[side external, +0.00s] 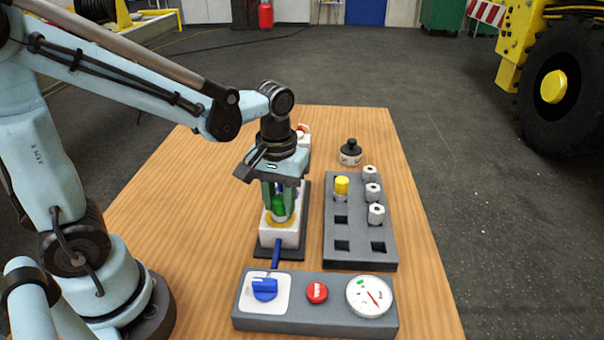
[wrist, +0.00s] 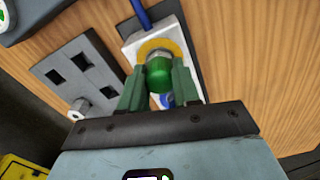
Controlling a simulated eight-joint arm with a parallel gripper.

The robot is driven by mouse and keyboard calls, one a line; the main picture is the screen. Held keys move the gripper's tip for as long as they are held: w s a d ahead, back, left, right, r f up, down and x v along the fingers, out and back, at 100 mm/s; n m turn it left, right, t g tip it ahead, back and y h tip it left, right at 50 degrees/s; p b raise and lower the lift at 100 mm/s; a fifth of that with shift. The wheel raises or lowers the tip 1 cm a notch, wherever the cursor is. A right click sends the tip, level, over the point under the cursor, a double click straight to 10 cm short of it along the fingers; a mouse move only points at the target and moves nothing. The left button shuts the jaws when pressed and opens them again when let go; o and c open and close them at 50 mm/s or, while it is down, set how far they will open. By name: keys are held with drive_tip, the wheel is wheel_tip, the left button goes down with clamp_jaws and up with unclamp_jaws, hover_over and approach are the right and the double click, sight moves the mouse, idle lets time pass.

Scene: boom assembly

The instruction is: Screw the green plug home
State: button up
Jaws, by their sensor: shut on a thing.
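The green plug (side external: 278,203) sits upright at the yellow-ringed port (side external: 270,220) of a white block (side external: 279,237) on a dark base plate. My gripper (side external: 276,208) comes down from above with its fingers on both sides of the plug. In the wrist view my gripper (wrist: 160,88) is shut on the green plug (wrist: 158,75), with a green finger on each side. A grey metal collar shows under the plug's green head, inside the yellow ring (wrist: 150,46). How deep the plug's thread sits cannot be seen.
A dark tray (side external: 345,255) to the right holds several grey hex fittings and a yellow-capped plug (side external: 341,186), with some empty square holes. A black-topped round item (side external: 350,153) stands behind it. A panel (side external: 330,316) in front carries a blue knob (side external: 265,289), red button and gauge (side external: 370,296).

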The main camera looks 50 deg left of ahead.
sight(279, 197)
drive_tip(key=shift+m, duration=2.5)
clamp_jaws()
drive_tip(key=o, duration=0.9)
unclamp_jaws()
drive_tip(key=shift+o, duration=0.2)
drive_tip(key=shift+r, duration=4.05)
drive_tip(key=t, duration=0.2)
drive_tip(key=s+a+f+t, duration=0.1)
drive_tip(key=t, duration=0.1)
drive_tip(key=s+f+m+t, duration=0.1)
drive_tip(key=t, duration=0.2)
drive_tip(key=shift+s+a, duration=0.1)
drive_tip(key=shift+a, duration=0.1)
